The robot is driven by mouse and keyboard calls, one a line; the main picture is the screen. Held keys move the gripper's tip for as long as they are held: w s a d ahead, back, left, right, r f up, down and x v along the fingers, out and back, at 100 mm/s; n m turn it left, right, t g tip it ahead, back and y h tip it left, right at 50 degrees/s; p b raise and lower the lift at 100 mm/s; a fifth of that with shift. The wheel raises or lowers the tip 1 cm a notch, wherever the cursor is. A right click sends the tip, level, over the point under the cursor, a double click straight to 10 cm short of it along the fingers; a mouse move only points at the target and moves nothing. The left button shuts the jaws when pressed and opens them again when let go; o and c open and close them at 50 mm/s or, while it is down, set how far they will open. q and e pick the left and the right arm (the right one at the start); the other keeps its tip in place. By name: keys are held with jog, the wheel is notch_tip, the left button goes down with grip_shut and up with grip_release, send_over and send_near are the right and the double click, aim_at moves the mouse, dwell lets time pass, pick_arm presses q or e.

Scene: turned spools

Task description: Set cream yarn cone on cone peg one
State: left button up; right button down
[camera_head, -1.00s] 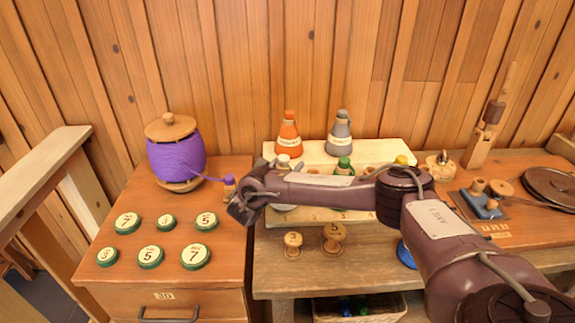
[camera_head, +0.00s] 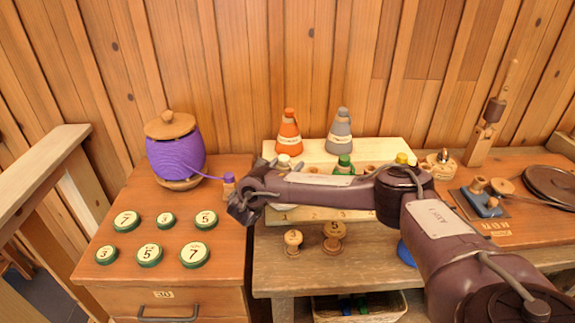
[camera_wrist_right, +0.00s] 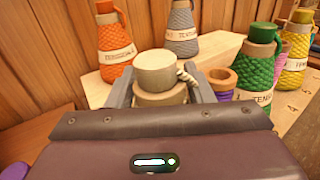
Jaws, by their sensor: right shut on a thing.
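The cream yarn cone (camera_wrist_right: 157,70) is between the fingers of my right gripper (camera_wrist_right: 160,95), which is shut on it. In the head view the cone's pale top (camera_head: 284,160) shows just behind my right forearm, in front of the orange cone. The pale stepped peg stand (camera_head: 310,152) is behind and under my arm, with numbers along its front edge. Peg one is hidden by my arm and hand, and I cannot tell whether the cone touches it. My left gripper is not in view.
An orange cone (camera_head: 289,132), a grey cone (camera_head: 341,132) and a green cone (camera_wrist_right: 256,75) stand close around the held cone. A purple spool (camera_head: 177,158) and several numbered discs sit on the left cabinet. Two wooden spools (camera_head: 333,238) stand at the bench front.

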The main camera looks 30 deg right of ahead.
jog(key=shift+f, duration=0.2)
jog(key=c, duration=1)
grip_release()
jog(key=shift+o, duration=0.2)
jog(key=shift+s+a+p, duration=0.25)
jog(key=shift+a+p, duration=0.2)
jog(key=shift+a, duration=0.1)
jog(key=shift+p+v, duration=1.6)
jog(key=shift+v, duration=0.75)
jog(key=p+v, duration=0.5)
jog(key=p, duration=0.1)
jog(key=shift+s+r, duration=0.1)
